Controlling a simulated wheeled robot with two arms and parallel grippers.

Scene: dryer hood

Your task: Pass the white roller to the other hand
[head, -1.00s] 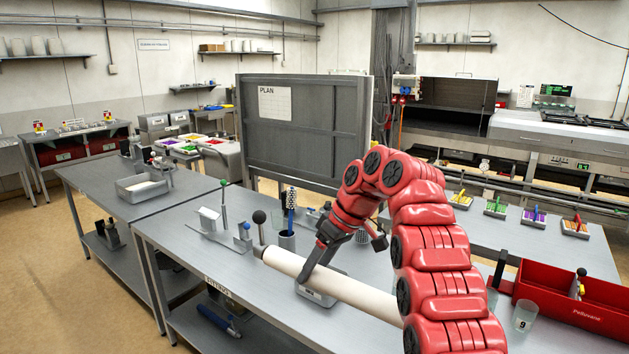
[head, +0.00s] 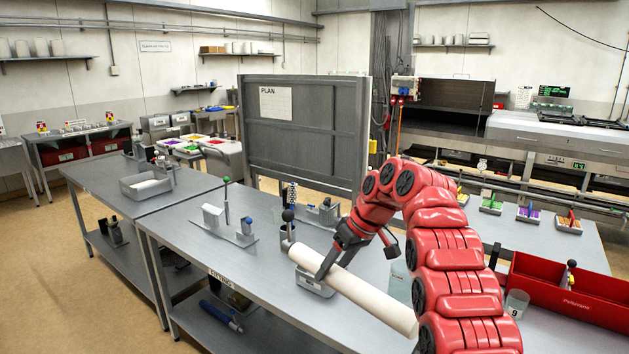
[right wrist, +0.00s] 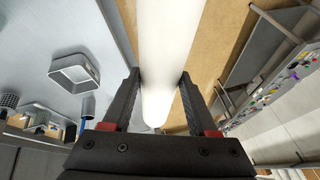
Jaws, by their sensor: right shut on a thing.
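In the right wrist view the roller (right wrist: 168,60) runs between the two dark fingers of the right gripper (right wrist: 158,88). My left gripper is not in view.
The metal bench (head: 205,262) carries a fixture with upright posts (head: 228,225) and a small grey tray (head: 315,284) under the roller. A red box (head: 565,300) and a cup (head: 516,303) stand at right. A board marked PLAN (head: 303,130) stands behind.

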